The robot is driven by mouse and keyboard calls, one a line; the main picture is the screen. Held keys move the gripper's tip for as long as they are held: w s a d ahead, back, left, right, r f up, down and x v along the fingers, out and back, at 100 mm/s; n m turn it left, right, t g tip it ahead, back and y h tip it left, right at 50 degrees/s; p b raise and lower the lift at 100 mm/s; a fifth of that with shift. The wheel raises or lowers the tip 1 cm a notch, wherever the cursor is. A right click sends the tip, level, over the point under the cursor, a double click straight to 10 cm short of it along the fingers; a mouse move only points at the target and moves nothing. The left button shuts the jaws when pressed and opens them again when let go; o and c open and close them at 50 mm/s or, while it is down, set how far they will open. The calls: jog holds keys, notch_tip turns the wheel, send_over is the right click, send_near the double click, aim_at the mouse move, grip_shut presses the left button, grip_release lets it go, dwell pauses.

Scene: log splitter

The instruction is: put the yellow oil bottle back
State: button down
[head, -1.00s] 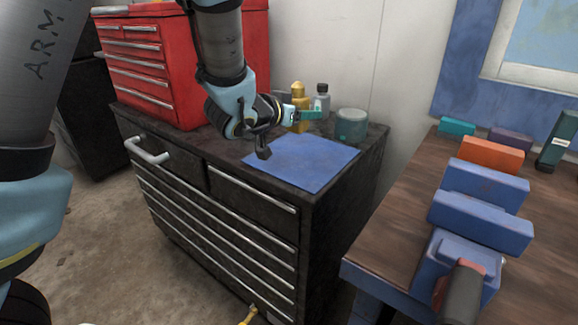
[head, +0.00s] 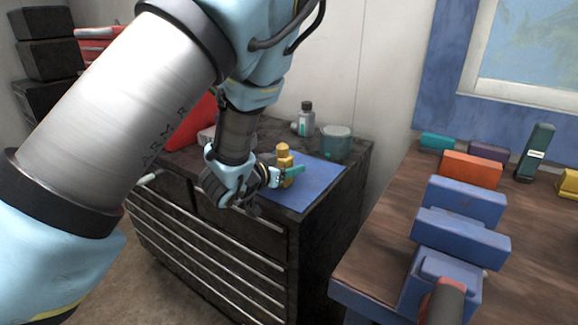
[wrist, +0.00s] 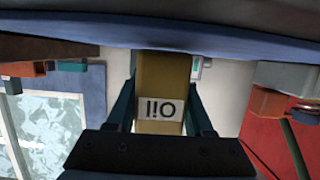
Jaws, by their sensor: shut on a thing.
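The yellow oil bottle (head: 285,152) is upright at the left part of the blue mat (head: 318,183) on the dark tool cabinet. My gripper (head: 288,176) is shut on it from the left, with a teal finger across its body. In the wrist view the bottle (wrist: 162,95) sits between the two teal fingers, its "Oil" label appearing upside down. The bottle's base is partly hidden by my gripper, and I cannot tell whether it touches the mat.
A grey bottle (head: 306,120) and a teal round tin (head: 336,142) stand at the back of the cabinet top. A red tool chest (head: 195,122) is at the left, partly behind my arm. At the right is a wooden workbench (head: 390,235) with a blue vise (head: 455,243) and several coloured boxes.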

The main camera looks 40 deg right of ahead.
jog(key=shift+f, duration=0.2)
jog(key=shift+f+b, duration=0.15)
jog(key=shift+b, duration=0.15)
jog(key=shift+c, duration=1.4)
grip_release()
jog(key=b+v, duration=0.1)
jog(key=v, duration=0.8)
jog(key=shift+a+r, duration=0.25)
jog(key=shift+s+a+r, duration=0.15)
jog(key=shift+s+a, duration=0.1)
jog(key=shift+a, duration=0.35)
